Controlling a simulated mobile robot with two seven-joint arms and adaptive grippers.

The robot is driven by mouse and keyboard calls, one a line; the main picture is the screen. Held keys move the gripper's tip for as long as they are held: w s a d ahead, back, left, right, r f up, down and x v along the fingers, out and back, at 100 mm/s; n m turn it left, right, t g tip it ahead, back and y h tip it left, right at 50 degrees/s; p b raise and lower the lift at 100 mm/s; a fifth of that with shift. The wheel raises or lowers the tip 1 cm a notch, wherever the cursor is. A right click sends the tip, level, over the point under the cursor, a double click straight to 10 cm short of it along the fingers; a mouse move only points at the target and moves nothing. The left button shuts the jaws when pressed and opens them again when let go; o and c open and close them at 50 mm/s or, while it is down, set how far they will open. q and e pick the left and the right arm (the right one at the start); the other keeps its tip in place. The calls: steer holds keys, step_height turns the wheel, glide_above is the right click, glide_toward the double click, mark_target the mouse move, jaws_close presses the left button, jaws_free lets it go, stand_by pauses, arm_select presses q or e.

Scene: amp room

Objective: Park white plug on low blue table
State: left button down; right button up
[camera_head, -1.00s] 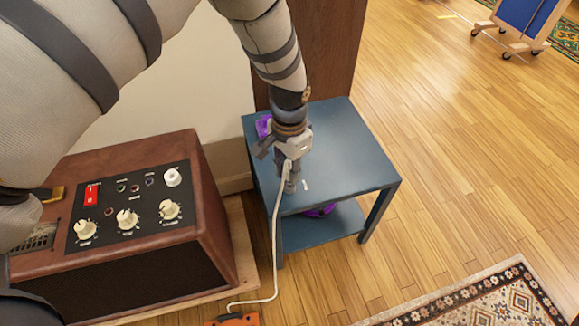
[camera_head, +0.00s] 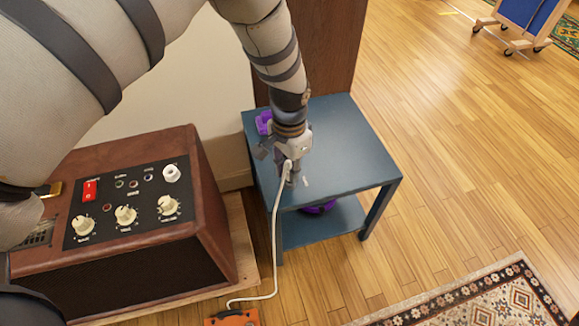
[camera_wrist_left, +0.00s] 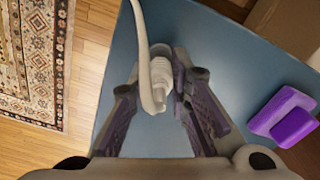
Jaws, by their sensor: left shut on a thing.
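The low blue table (camera_head: 350,160) stands right of the brown amp. My left gripper (camera_head: 291,178) is over the left part of its top, pointing down. In the left wrist view the left gripper (camera_wrist_left: 168,85) is shut on the white plug (camera_wrist_left: 160,72), with the blue top (camera_wrist_left: 150,140) right behind it. I cannot tell whether the plug touches the table. Its white cord (camera_head: 274,235) hangs over the table's left edge and runs down to an orange thing (camera_head: 232,318) at the bottom of the head view. My right gripper is not in view.
The brown amp (camera_head: 215,215) with knobs and a white socket stands close left of the table. A purple thing (camera_head: 263,122) lies on the tabletop's far left, another (camera_head: 318,208) on the lower shelf. The right part of the tabletop is clear.

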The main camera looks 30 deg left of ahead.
arm_select(q)
steer(key=shift+f, duration=0.35)
steer(key=c, duration=1.4)
jaws_free()
step_height(320, 180, up, 12)
steer(key=shift+r, duration=0.1)
